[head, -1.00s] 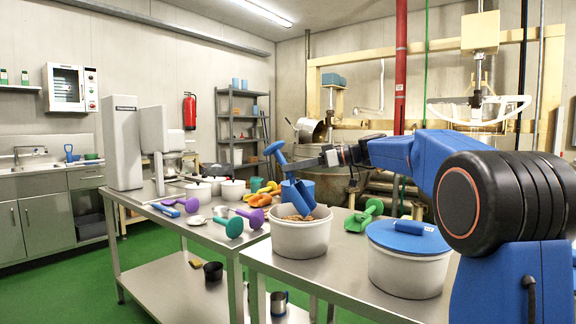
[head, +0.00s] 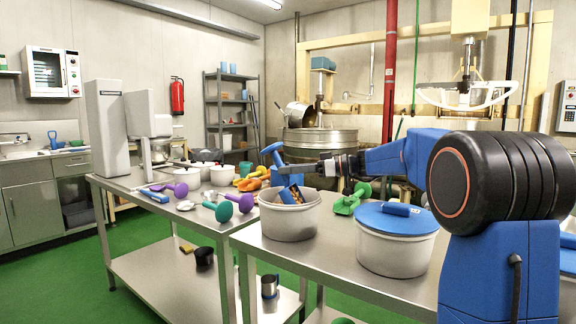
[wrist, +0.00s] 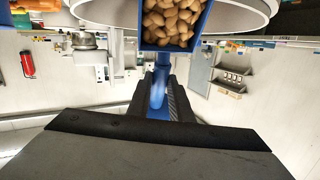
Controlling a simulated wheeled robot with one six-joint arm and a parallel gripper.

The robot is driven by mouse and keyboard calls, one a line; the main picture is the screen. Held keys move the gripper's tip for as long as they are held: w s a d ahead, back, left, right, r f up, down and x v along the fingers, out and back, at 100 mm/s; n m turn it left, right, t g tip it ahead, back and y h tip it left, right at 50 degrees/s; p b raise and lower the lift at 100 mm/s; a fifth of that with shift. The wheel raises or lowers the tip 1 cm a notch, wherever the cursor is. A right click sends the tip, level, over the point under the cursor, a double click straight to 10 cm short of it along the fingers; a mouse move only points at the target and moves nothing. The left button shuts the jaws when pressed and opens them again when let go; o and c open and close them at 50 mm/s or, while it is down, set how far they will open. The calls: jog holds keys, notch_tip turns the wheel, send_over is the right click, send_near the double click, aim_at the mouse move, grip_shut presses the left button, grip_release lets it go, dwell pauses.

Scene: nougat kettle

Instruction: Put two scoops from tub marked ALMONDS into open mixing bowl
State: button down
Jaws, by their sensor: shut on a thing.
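My gripper (head: 326,167) is shut on the handle of a blue scoop (head: 277,160), at the mouth of an open white tub (head: 289,222). The scoop's cup holds brown almond-like nuts (head: 292,195) and overlaps the tub's rim. The wrist view shows the nuts (wrist: 172,22) filling the blue cup, with the tub's rim (wrist: 245,14) around it and my gripper (wrist: 160,98) on the handle. No label is readable on this tub. A metal bowl (head: 159,155) at the grey mixer may be the mixing bowl; I cannot tell for sure.
A white tub with a blue lid (head: 398,245) stands to the right on the same steel table. Green scoops (head: 348,202) lie behind. Purple, green and orange scoops lie on the left table around small white tubs (head: 222,175). A large kettle (head: 320,145) stands behind.

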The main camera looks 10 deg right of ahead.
jog(key=shift+s+f, duration=0.1)
jog(key=shift+f, duration=0.4)
jog(key=shift+w+a+f+g+h, duration=0.55)
jog(key=shift+a+h, duration=0.2)
jog(key=shift+h, duration=0.45)
jog(key=shift+w+a+m+g+h, duration=0.6)
jog(key=shift+w+a+g+h, duration=1.5)
jog(key=shift+a+h, duration=1)
notch_tip(320, 180, up, 8)
jog(key=w+a+g+h, duration=0.1)
jog(key=shift+w+a+f+h, duration=0.15)
jog(key=shift+w+h, duration=0.05)
jog(key=shift+h, duration=0.2)
